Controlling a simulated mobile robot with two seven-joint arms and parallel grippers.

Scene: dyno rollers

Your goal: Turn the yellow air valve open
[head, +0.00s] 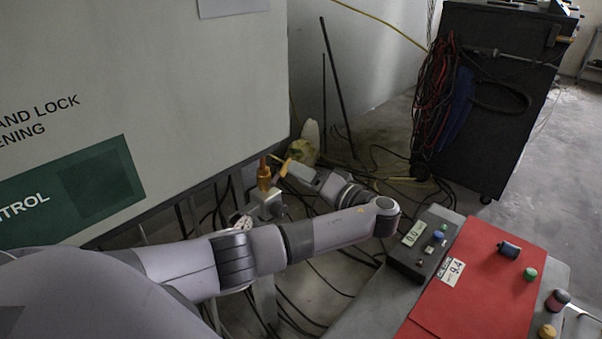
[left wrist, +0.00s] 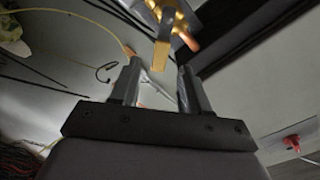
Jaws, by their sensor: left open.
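The air valve's brass body (head: 264,174) stands upright on a grey block beside the cabinet in the head view. Its yellow handle (head: 285,167) sticks out to the right, toward my left gripper (head: 293,170). In the left wrist view, the yellow handle (left wrist: 160,56) hangs at the top, just beyond the fingertips and roughly between them. My left gripper (left wrist: 157,78) is open, with nothing between its fingers. I cannot tell whether a finger touches the handle. My right gripper is not in view.
A large pale cabinet (head: 180,90) fills the left side. A red-topped console (head: 480,285) with knobs and buttons stands at the lower right. A black tool cart (head: 490,100) with hanging cables stands behind. Loose cables (head: 390,165) lie on the floor.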

